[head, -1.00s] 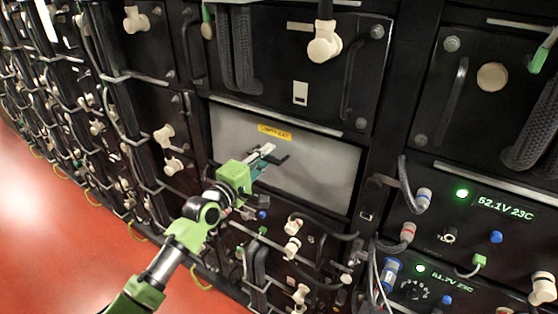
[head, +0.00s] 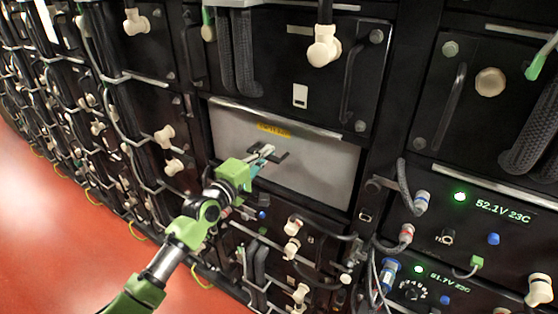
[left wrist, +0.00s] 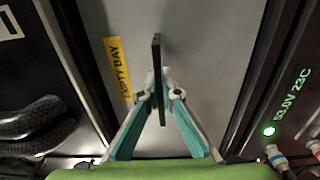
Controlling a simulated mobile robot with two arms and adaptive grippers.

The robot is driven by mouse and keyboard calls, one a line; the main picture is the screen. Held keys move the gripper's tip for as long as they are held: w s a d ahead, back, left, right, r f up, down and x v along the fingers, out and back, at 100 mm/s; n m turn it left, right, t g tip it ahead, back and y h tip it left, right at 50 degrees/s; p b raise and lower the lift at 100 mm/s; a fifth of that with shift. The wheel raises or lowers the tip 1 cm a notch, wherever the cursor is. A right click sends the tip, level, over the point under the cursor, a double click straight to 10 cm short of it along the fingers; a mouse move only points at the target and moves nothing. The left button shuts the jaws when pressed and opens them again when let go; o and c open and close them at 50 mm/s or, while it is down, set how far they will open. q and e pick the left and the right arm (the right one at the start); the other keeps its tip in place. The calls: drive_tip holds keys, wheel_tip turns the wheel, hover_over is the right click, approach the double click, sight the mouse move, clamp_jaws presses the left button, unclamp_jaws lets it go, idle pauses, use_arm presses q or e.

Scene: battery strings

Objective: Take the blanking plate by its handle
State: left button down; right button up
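The blanking plate (head: 318,172) is a flat grey panel with a yellow label (head: 273,130), fitted in a bay of the rack. It also fills the middle of the left wrist view (left wrist: 205,50). Its handle (left wrist: 157,48) is a dark bar standing out from the plate; in the head view the handle (head: 282,156) is partly hidden by the fingers. My left gripper (head: 264,154) is at the handle. In the left wrist view, the gripper's (left wrist: 160,82) two teal fingers come together with one tip against each side of the bar. My right gripper is not in view.
A battery module (head: 300,75) with a cream connector (head: 324,45) sits above the plate. Cables and connectors (head: 292,250) crowd the module below. To the right are modules with lit green readouts (head: 500,211). Red floor (head: 60,230) is clear at the left.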

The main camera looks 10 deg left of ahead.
use_arm(q)
drive_tip(key=shift+r, duration=0.2)
drive_tip(key=p+v, duration=0.4)
drive_tip(key=v, duration=1)
idle(1.8)
idle(0.4)
